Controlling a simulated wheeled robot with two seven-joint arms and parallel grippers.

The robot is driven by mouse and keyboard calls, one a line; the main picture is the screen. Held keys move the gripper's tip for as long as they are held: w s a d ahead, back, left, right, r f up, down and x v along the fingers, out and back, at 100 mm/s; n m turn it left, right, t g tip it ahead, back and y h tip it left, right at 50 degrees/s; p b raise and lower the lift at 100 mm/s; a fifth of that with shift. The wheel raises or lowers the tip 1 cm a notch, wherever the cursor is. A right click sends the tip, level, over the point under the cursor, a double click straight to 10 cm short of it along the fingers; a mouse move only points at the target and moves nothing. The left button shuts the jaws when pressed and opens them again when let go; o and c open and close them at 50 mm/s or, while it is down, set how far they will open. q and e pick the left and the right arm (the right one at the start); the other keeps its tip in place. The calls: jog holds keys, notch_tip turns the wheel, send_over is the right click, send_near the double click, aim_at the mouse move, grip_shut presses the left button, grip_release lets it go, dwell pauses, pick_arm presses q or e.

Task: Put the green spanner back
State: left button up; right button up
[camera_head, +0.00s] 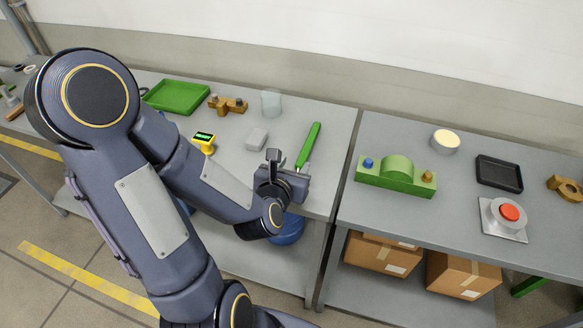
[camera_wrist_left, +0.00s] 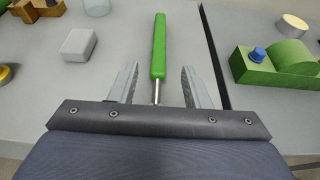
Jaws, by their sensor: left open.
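The green spanner (camera_head: 311,141) lies on the left grey table near its right edge; I see its long green handle. In the left wrist view the green spanner (camera_wrist_left: 159,45) points away from me, and a short metal shaft runs back from the handle between my fingers. The shaft's near end is hidden behind the gripper body. My left gripper (camera_head: 289,165) is open at the near end of the spanner. In the wrist view the left gripper (camera_wrist_left: 160,72) has one finger on each side of it, with gaps to both. My right gripper is not in view.
A grey block (camera_head: 257,138), a yellow device (camera_head: 204,143), a clear cup (camera_head: 271,103) and a green tray (camera_head: 178,97) stand left of the spanner. A narrow gap separates the right table (camera_head: 400,215), which holds a green fixture (camera_head: 396,177) and a red button (camera_head: 509,212).

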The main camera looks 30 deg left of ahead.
pick_arm(q)
jog(key=shift+s+d+r, duration=0.1)
jog(key=shift+s+r, duration=0.1)
jog(key=shift+s, duration=0.1)
jog(key=shift+d+r+m+h, duration=0.1)
jog(key=shift+d+m+h, duration=0.15)
jog(key=shift+m, duration=0.35)
jog(key=s+d+r+m+g+h, duration=0.1)
jog(key=s+m, duration=0.4)
jog(key=m, duration=0.7)
jog(key=s+d+r+m+g+h, duration=0.2)
jog(key=s+m, duration=0.4)
jog(key=m, duration=0.6)
jog(key=s+d+r+m+g+h, duration=0.1)
jog(key=s+m+g, duration=0.4)
jog(key=m, duration=0.7)
jog(key=s+d+h, duration=0.1)
jog(key=h, duration=0.1)
jog(key=shift+s+d+r+h, duration=0.2)
jog(key=shift+d+r+h, duration=0.05)
jog(key=shift+d+h, duration=0.1)
jog(key=shift+r, duration=0.25)
